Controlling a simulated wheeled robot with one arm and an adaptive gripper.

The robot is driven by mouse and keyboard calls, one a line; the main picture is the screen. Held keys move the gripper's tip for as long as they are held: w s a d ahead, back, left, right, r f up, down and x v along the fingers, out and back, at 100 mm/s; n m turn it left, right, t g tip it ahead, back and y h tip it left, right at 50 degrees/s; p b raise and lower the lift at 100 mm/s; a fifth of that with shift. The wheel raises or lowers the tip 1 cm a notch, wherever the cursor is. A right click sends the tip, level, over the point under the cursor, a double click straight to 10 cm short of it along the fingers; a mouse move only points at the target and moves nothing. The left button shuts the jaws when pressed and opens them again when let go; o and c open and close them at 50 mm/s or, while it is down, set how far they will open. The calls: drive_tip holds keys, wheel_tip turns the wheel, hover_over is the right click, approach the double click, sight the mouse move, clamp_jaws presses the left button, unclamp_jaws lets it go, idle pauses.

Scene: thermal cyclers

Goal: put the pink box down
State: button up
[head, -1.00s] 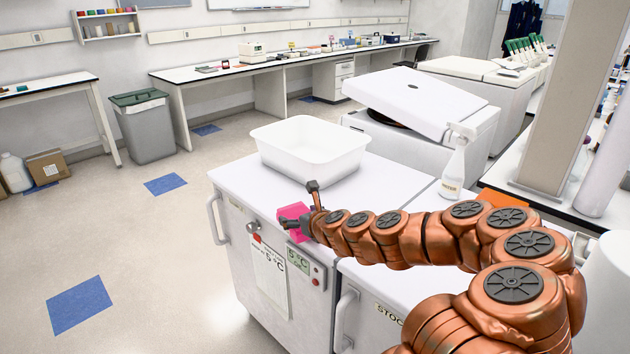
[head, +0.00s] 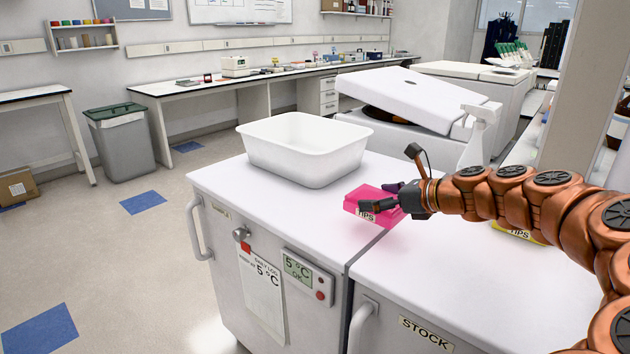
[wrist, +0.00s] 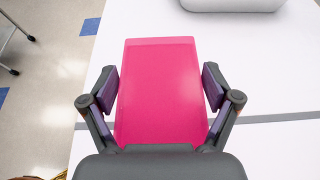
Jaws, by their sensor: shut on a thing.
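The pink box (head: 374,202) is a translucent pink tips box with a white label reading TIPS. My gripper (head: 389,196) is shut on it, coming in from the right.
A white tub (head: 305,150) stands on the counter behind and left of the box. A yellow-labelled item (head: 517,233) is partly hidden under my arm. The counter's front left area is clear.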

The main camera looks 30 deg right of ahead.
drive_tip(key=shift+s, duration=0.2)
drive_tip(key=shift+w+d, duration=0.1)
drive_tip(key=w+d, duration=0.1)
drive_tip(key=w, duration=0.3)
drive_tip(key=w+d+f, duration=0.1)
drive_tip(key=w+d, duration=0.1)
drive_tip(key=w, duration=0.3)
drive_tip(key=w+d+b, duration=0.1)
drive_tip(key=w, duration=0.4)
drive_tip(key=shift+d+f, duration=0.2)
drive_tip(key=shift+f, duration=0.05)
drive_tip(key=shift+w+d+r, duration=0.1)
drive_tip(key=shift+w+d, duration=0.1)
drive_tip(key=shift+w, duration=0.3)
drive_tip(key=shift+a+f+b, duration=0.1)
drive_tip(key=shift+f+b, duration=0.55)
drive_tip(key=shift+f, duration=1.2)
drive_tip(key=shift+r, duration=0.1)
drive_tip(key=o, duration=1)
